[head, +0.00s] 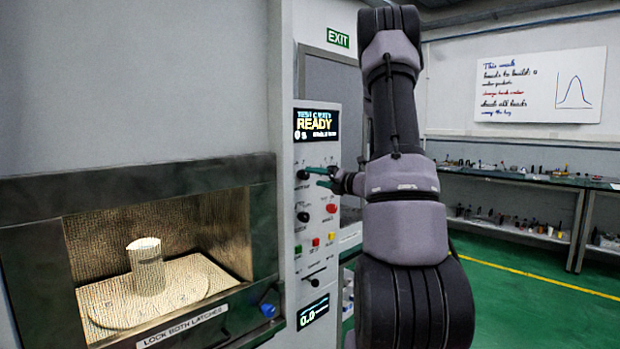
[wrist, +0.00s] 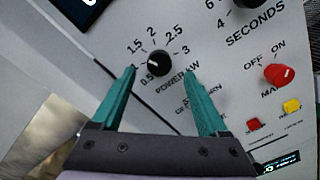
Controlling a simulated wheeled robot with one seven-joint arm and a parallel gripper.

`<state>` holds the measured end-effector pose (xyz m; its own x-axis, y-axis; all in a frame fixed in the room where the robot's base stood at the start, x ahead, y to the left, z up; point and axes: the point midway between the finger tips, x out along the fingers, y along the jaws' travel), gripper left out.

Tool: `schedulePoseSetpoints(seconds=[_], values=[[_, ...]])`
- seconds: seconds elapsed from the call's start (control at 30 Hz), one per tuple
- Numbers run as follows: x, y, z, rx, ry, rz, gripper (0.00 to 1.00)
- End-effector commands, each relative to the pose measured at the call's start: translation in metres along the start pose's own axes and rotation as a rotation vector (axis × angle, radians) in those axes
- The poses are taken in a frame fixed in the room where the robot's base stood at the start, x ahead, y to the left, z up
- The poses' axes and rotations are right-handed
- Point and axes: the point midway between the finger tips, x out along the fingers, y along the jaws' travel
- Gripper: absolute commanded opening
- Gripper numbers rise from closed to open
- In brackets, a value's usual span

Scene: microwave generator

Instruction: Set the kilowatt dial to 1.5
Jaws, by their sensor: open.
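The kilowatt dial (wrist: 160,63) is a round black knob on the grey panel, with "POWER kW" printed below it. Scale marks from 0.5 to 3 run around it. A small light mark shows on the knob, but I cannot clearly tell which number it points to. In the head view the dial (head: 303,175) is the upper left black knob. My gripper (wrist: 161,70) is open, with one green finger on each side of the dial. I see no clear contact. In the head view my gripper (head: 319,177) is close in front of the panel.
The seconds knob (wrist: 250,3) lies to the right of the dial. A red main switch (wrist: 280,75) and yellow button (wrist: 291,105) sit nearby. Another black knob (head: 303,216) is lower down. A READY screen (head: 317,124) is above. The lit oven cavity (head: 215,225) is left.

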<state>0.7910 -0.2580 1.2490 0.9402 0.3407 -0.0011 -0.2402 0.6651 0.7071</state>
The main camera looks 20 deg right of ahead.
Motion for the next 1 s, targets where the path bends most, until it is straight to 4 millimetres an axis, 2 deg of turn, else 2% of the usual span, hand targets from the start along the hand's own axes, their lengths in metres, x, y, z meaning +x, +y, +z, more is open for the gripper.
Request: schedulePoseSetpoints(seconds=[0.1, 0.33, 0.5, 0.93, 1.0], values=[[-0.026, -0.001, 0.001, 0.002, -0.003, -0.003, 0.77], [-0.057, -0.001, 0.0, 0.002, -0.002, -0.002, 0.77], [-0.063, 0.0, 0.0, 0.001, 0.0, 0.0, 0.77], [-0.063, 0.0, 0.0, 0.0, 0.001, 0.0, 0.77], [-0.061, 0.006, -0.002, -0.016, 0.014, 0.009, 0.77]])
